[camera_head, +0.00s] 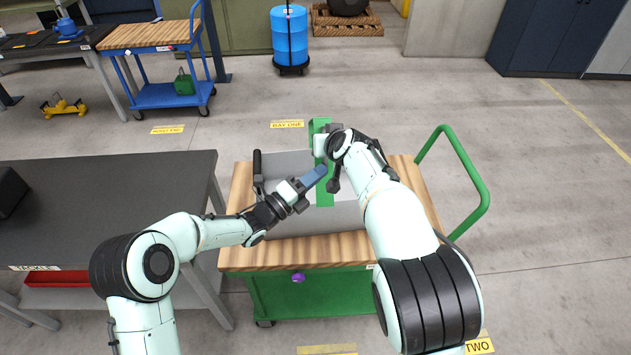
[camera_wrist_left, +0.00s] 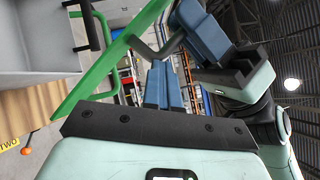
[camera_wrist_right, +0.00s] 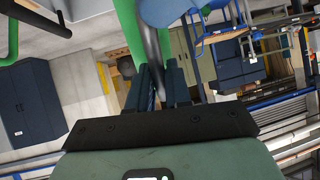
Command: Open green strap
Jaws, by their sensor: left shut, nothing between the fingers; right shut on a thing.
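The green strap (camera_head: 325,194) runs over a grey case (camera_head: 290,222) on the cart; its far end shows beyond my right gripper. It also shows in the left wrist view (camera_wrist_left: 84,92) and the right wrist view (camera_wrist_right: 128,28). My left gripper (camera_head: 317,174) has its blue fingers together and empty, just above the strap, beside my right gripper. My right gripper (camera_wrist_right: 158,80) is shut on a curved grey bar (camera_wrist_right: 151,45) beside the strap. The bar also shows in the left wrist view (camera_wrist_left: 150,51). My right arm hides this spot in the head view.
The case sits on a green cart with a wooden top (camera_head: 240,258) and a green push handle (camera_head: 479,178) at right. A black handle (camera_head: 257,166) stands at the case's left. A dark table (camera_head: 110,200) is close at left. Open floor lies beyond the cart.

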